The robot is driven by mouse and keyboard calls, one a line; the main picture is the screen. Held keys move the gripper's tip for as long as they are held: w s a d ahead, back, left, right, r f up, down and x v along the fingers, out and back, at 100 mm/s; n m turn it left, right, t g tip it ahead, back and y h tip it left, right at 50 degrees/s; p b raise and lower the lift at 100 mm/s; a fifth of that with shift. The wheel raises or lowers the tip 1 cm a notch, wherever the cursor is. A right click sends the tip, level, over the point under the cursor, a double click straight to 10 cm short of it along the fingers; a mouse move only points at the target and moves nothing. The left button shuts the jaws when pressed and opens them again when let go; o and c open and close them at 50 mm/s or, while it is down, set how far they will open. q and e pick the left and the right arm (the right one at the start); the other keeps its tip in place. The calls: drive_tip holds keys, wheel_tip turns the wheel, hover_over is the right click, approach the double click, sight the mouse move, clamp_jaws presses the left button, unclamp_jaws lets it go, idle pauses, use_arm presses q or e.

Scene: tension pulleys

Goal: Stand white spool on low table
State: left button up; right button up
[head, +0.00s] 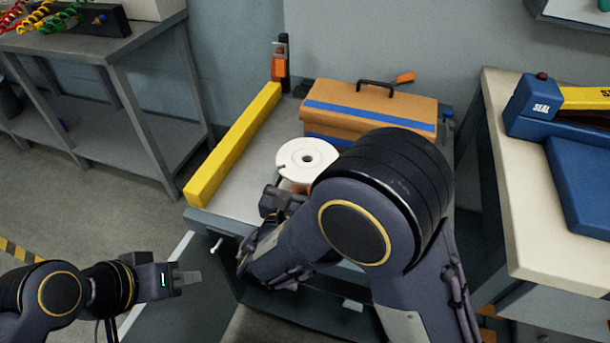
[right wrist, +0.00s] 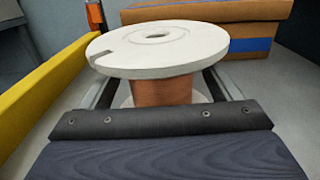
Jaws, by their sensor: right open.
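The white spool (head: 296,162) stands upright on the low table (head: 235,188), its flat flange up and copper-coloured winding around its core. It also shows in the right wrist view (right wrist: 128,52), with a notch in its upper flange. My right gripper (head: 286,190) is at the spool's near side. Its open fingers lie on either side of the winding under the upper flange; in the right wrist view (right wrist: 163,92) I cannot tell whether they touch it. The lower flange is mostly hidden. My left gripper (head: 190,278) is away from the table, at lower left, its jaw opening unclear.
A yellow bar (head: 235,145) runs along the table's left edge. A brown case with a blue stripe (head: 370,108) sits behind the spool. A bench with a blue sealing machine (head: 545,120) stands at right, a grey workbench (head: 100,45) at left.

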drive_tip(key=v, duration=1.1)
drive_tip(key=shift+s+p, duration=0.1)
drive_tip(key=shift+p, duration=0.3)
